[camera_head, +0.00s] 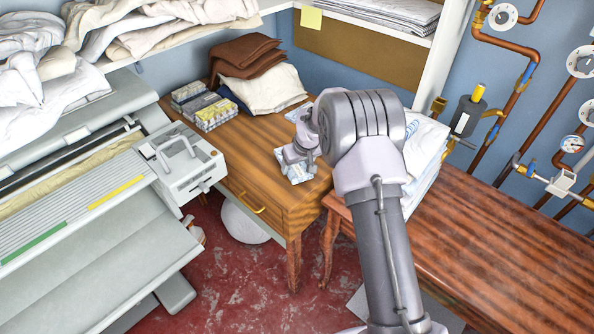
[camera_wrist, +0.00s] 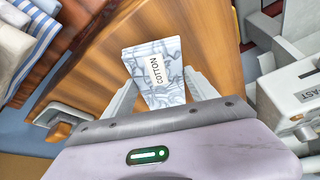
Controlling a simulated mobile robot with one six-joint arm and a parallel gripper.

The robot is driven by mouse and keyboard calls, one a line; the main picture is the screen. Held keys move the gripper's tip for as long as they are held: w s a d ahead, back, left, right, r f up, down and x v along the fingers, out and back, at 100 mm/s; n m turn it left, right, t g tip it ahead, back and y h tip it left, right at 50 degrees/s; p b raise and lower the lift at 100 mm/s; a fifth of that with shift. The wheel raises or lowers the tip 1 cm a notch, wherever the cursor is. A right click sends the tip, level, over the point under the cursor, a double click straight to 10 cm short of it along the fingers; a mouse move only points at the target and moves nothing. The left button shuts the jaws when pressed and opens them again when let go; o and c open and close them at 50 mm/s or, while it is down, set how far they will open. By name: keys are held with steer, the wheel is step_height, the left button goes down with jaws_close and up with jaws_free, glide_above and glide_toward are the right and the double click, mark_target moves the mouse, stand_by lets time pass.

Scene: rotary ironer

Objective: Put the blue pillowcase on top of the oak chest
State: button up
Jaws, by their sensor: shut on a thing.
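My gripper (camera_head: 293,158) is low over the near right part of an oak-coloured piece with a drawer (camera_head: 240,182), which looks like the oak chest. I see no certain blue pillowcase. A dark blue cloth (camera_head: 231,97) shows partly under a cream cloth (camera_head: 268,88) on the chest; a pale blue-white folded stack (camera_head: 428,138) is partly behind my arm.
Brown folded cloths (camera_head: 245,50) and small boxes (camera_head: 205,106) occupy the chest's back and left. Another marbled item (camera_head: 299,113) lies near my wrist. A grey ironer (camera_head: 90,205) stands left, a reddish wooden bench (camera_head: 490,250) right. Pipes and gauges line the right wall.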

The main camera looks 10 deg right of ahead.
step_height(320, 180, down, 2)
steer(key=shift+r, duration=0.2)
steer(key=shift+f, duration=0.1)
steer(key=o, duration=0.9)
steer(key=shift+f, duration=0.1)
steer(key=o, duration=0.5)
steer(key=shift+c, duration=0.2)
